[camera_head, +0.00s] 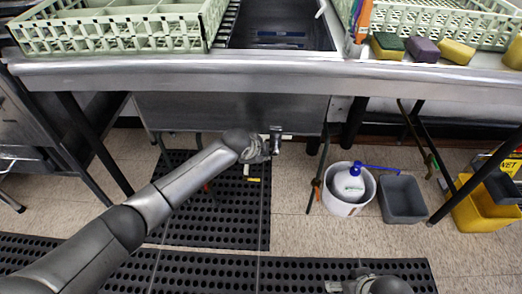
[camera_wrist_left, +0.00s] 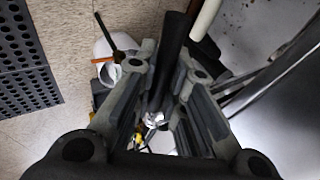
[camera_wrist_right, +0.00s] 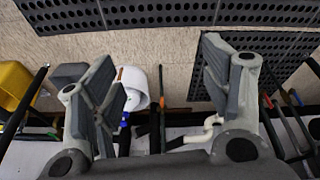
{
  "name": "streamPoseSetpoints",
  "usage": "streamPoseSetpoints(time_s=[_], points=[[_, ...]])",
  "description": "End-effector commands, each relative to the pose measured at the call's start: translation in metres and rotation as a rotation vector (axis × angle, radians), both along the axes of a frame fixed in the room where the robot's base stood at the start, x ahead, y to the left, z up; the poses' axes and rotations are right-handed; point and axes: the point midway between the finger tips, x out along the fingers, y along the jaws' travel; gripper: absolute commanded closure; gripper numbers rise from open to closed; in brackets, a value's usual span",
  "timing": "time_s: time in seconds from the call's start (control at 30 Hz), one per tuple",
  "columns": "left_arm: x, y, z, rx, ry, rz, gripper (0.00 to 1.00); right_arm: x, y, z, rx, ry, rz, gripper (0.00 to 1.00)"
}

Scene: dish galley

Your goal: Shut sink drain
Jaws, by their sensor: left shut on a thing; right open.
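The steel sink (camera_head: 232,118) hangs under the counter, its basin open at the top. My left gripper (camera_head: 274,140) is below the front of the basin, to the right of its middle. In the left wrist view, the left gripper (camera_wrist_left: 160,95) is shut on a dark handle (camera_wrist_left: 173,50) that runs between its fingers. I take this to be the drain handle; its far end and the drain itself are hidden. My right gripper (camera_wrist_right: 148,75) is open and empty; in the head view only its top shows at the bottom edge.
Pale green dish racks (camera_head: 115,30) and sponges (camera_head: 424,49) lie on the counter. A white bucket (camera_head: 341,208) with a jug, a grey bin (camera_head: 402,200) and a yellow mop bucket (camera_head: 470,212) stand below, at right. Table legs (camera_head: 95,145) and black mats (camera_head: 215,232) surround my left arm.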

Motion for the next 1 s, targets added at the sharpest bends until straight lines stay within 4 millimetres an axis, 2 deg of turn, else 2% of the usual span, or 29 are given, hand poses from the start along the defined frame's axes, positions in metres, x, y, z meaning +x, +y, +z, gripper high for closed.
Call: streamPoseSetpoints(time_s=[0.3, 0.5, 0.73, 1.0], points=[[0.0, -0.001, 0.006, 0.078, 0.0, -0.002, 1.0, 0.005, 0.002, -0.057, -0.001, 0.033, 0.004, 0.3], [0.0, -0.001, 0.007, 0.113, 0.001, -0.001, 1.0, 0.003, 0.002, -0.083, -0.002, 0.045, 0.008, 0.3], [0.0, -0.001, 0.007, 0.134, 0.0, -0.002, 1.0, 0.001, 0.002, -0.099, -0.002, 0.052, 0.009, 0.3], [0.0, 0.0, 0.006, 0.141, 0.0, -0.002, 1.0, 0.0, 0.002, -0.103, -0.003, 0.053, 0.01, 0.3]])
